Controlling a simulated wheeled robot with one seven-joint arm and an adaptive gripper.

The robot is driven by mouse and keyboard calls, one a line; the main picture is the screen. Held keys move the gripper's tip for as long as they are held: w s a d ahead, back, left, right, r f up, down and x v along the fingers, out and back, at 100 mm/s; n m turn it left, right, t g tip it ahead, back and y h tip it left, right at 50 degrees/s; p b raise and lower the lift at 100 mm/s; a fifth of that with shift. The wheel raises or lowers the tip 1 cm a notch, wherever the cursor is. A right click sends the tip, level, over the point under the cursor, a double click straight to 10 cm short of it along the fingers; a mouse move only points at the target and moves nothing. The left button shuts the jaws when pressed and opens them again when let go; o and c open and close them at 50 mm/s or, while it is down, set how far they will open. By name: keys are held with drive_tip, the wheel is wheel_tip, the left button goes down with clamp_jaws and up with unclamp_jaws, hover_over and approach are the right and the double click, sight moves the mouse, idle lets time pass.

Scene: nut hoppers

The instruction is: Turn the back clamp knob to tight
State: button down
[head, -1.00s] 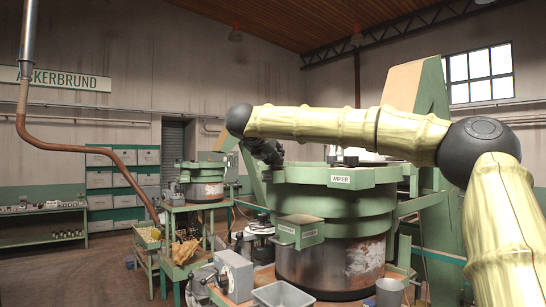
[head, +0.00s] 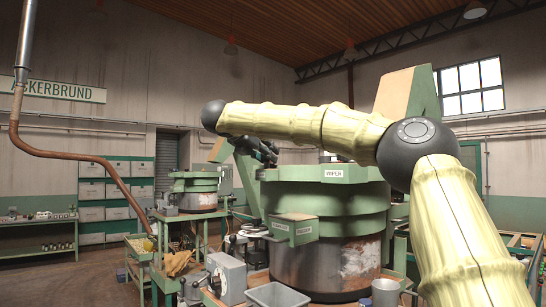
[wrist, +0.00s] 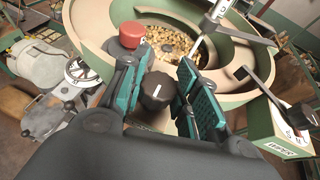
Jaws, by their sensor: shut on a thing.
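In the wrist view a dark clamp knob (wrist: 157,92) with a short white mark on its top sits between the teal-padded fingers of my gripper (wrist: 160,88). The fingers are shut on it, one pad on each side. The white mark slants slightly up and to the right. The knob is beside the rim of the green bowl feeder (wrist: 85,20). In the head view my gripper (head: 262,150) is a dark shape at the left of the bowl feeder (head: 345,200), and the knob cannot be made out there.
A red-capped knob (wrist: 131,35) stands just beyond the left finger. Brass nuts (wrist: 170,42) lie in the bowl. A white dial (wrist: 82,70) is at the left, and a box marked WIPER (wrist: 285,135) at the right. A grey bin (head: 278,296) is in front of the feeder.

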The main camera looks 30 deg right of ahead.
drive_tip(key=c, duration=1.1)
unclamp_jaws()
drive_tip(key=shift+d, duration=0.1)
drive_tip(key=v, duration=1.2)
